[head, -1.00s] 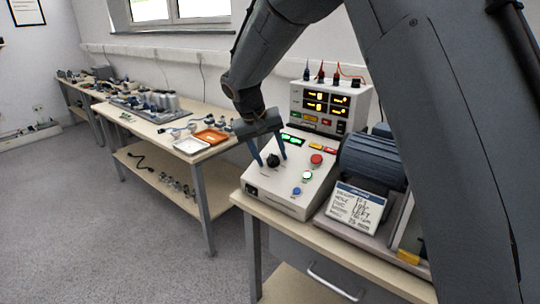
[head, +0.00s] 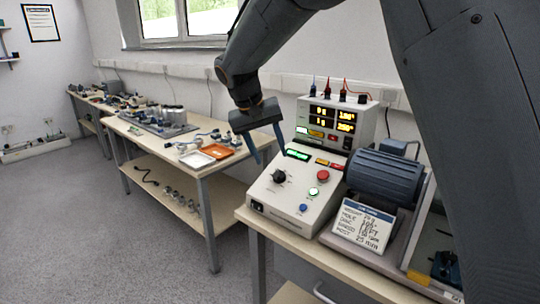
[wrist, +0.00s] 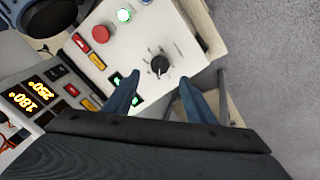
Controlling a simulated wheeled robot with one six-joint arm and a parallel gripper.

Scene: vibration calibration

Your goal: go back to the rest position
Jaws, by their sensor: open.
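My gripper (head: 270,154) is open and empty. In the head view it hangs above the back left of the white control box, apart from the black knob (head: 279,176). In the wrist view my two blue fingers (wrist: 158,97) are spread, with the knob (wrist: 160,65) seen beyond and between them. The control box (head: 268,205) has a red button (head: 323,174), a lit green button (head: 313,191) and a blue button (head: 303,208). The display unit (head: 338,120) behind it shows lit yellow digits; the wrist view reads 180° and 250°.
A long side bench (head: 180,141) at the left holds an orange tray (head: 217,151), a white tray (head: 196,160) and parts. Grey floor (head: 90,220) is clear at the left.

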